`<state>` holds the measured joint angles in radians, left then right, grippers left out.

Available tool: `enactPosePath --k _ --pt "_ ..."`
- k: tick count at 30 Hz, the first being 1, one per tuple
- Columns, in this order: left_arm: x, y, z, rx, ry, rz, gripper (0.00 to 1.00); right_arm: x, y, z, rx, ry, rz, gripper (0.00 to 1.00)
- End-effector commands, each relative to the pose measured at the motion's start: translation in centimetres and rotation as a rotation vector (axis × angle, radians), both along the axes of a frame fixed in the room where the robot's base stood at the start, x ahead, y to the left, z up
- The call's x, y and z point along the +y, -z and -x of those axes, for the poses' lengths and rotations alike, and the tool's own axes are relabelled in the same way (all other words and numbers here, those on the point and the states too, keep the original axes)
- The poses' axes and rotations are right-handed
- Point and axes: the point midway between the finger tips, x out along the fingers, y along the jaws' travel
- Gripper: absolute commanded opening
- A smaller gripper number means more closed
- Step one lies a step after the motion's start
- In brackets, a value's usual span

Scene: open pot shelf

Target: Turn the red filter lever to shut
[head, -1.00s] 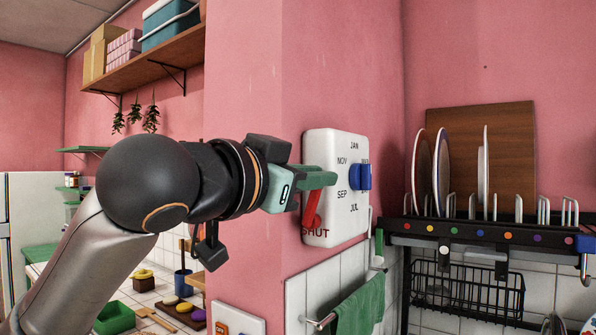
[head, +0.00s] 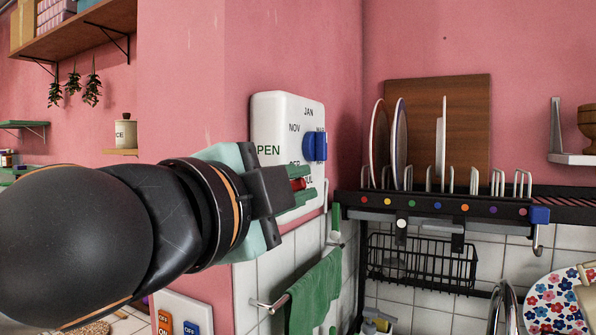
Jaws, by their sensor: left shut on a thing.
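The white filter panel (head: 280,112) is on the pink wall in the middle of the head view. It has month letters, a blue knob (head: 315,146) and a partly covered OPEN label (head: 268,150) at its left edge. My left gripper (head: 298,192) is in front of the panel's lower part. Its green fingers are shut on the red lever (head: 298,184), of which only a small piece shows between them. The lever's full angle and the SHUT label are hidden behind the gripper. My right gripper is not in view.
A black dish rack (head: 440,225) with upright plates stands to the right of the panel. A green towel (head: 313,293) hangs on a rail below. A white plate with red and blue switches (head: 178,322) is at the lower left. Open wall lies above the panel.

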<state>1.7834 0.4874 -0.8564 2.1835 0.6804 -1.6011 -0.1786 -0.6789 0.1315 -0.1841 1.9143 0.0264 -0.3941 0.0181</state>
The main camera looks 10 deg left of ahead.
Motion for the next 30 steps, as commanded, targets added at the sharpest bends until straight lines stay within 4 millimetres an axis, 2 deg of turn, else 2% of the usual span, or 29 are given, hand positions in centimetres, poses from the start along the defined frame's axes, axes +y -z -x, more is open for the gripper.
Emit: enactPosePath --k 12,30 --pt "-0.3 1.5 0.1 -0.073 0.003 -0.2 0.0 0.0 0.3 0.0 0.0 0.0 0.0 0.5" --pt "-0.4 1.8 0.2 -0.084 0.005 -0.235 0.0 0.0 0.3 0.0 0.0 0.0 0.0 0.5"
